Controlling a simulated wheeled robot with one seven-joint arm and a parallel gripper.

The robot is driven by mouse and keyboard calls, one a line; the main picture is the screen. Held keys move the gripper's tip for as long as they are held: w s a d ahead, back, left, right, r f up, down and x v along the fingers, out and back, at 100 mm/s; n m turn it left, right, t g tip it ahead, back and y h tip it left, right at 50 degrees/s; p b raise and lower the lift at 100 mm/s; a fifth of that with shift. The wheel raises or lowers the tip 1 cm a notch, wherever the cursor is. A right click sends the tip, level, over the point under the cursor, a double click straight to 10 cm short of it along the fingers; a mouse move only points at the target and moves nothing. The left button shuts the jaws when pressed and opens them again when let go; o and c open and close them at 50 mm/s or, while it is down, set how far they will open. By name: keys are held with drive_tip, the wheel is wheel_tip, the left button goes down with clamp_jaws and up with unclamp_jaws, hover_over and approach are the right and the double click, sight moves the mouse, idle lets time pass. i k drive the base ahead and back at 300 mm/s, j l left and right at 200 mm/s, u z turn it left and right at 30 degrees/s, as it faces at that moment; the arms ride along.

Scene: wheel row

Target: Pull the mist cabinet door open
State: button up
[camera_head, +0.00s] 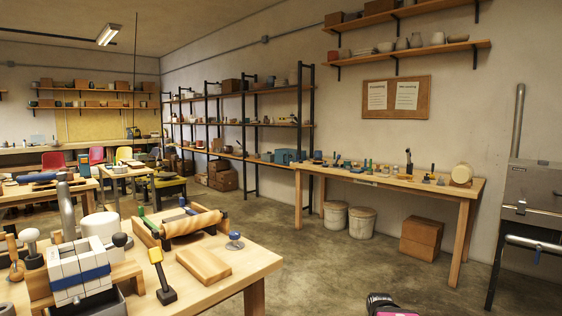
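No thing in the camera_head view is plainly marked as the mist cabinet. A grey metal cabinet (533,187) on dark legs stands at the right edge, partly cut off, with a vertical pipe beside its top. It may be the mist cabinet, but I cannot make out a door or whether one is open. A small black, pink and white part shows at the bottom edge, right of centre; it looks like part of my arm. No fingers of my gripper show.
A wooden workbench (400,181) with tools stands along the right wall, with white buckets (362,222) and a brown box (421,237) below. A cluttered table (246,261) fills the lower left. Pale metal tubing (535,243) crosses before the grey cabinet. Concrete floor (330,265) is clear between.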

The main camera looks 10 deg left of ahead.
sight(281, 157)
drive_tip(key=i+l+z, duration=0.1)
drive_tip(key=i+l, duration=0.15)
drive_tip(key=i, duration=0.15)
drive_tip(key=i+l+z, duration=0.1)
drive_tip(key=i+l, duration=0.15)
drive_tip(key=i, duration=0.15)
drive_tip(key=i+u, duration=0.15)
drive_tip(key=i, duration=0.35)
drive_tip(key=i+l+u, duration=0.1)
drive_tip(key=i, duration=0.45)
drive_tip(key=i+l+u, duration=0.15)
drive_tip(key=i, duration=0.35)
drive_tip(key=i+l+u, duration=0.1)
drive_tip(key=i, duration=0.4)
drive_tip(key=i+j+u, duration=0.1)
drive_tip(key=i+u, duration=0.25)
drive_tip(key=i, duration=0.2)
drive_tip(key=i+u, duration=0.35)
drive_tip(key=i, duration=0.2)
drive_tip(key=i+l+u, duration=0.2)
drive_tip(key=i+u, duration=0.2)
drive_tip(key=i, duration=0.15)
drive_tip(key=i+z, duration=0.35)
drive_tip(key=i+j+z, duration=0.5)
drive_tip(key=i+z, duration=0.15)
drive_tip(key=i, duration=0.15)
